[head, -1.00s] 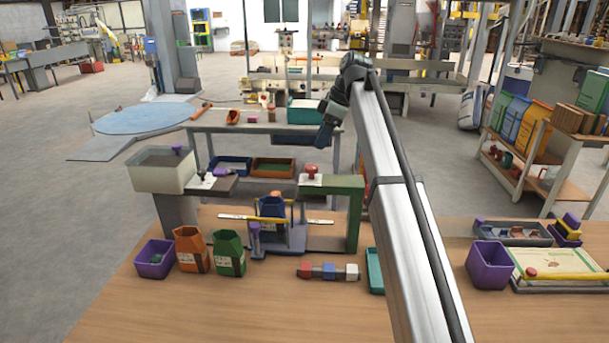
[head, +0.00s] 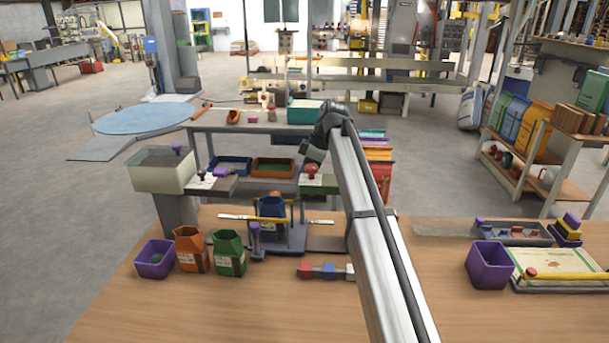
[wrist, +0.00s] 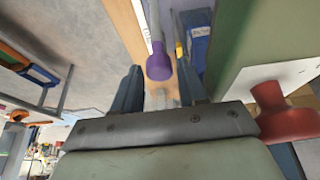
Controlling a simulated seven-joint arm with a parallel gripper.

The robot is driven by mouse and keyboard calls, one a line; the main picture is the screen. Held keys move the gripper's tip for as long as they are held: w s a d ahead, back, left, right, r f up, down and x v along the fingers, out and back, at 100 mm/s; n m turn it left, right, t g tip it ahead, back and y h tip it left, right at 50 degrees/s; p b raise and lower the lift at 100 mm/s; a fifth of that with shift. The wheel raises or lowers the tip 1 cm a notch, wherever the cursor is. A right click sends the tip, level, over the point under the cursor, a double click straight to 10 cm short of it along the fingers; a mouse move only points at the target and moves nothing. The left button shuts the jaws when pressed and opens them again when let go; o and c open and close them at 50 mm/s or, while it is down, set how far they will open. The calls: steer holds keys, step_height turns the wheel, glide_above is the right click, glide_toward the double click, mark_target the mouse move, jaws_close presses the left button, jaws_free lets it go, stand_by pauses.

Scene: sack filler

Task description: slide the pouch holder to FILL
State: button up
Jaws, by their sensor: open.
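The blue pouch holder (head: 292,236) sits on a rail behind the front table edge, with a dark blue pouch (head: 271,206) in it. A post with a purple knob (head: 254,227) stands at its front left. In the wrist view a purple knob (wrist: 159,64) on a grey post shows just beyond the fingertips, roughly between them. My gripper (wrist: 159,84) is open and empty. In the head view it hangs near the red knob of the green press, its fingers not clear. I cannot read a FILL mark.
A red knob (wrist: 278,112) is close on the wrist view's right. The hopper (head: 160,172) stands left of the rail. Wooden table is bare at front.

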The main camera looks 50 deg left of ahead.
steer(key=shift+f, duration=0.1)
jaws_close()
stand_by(0.4)
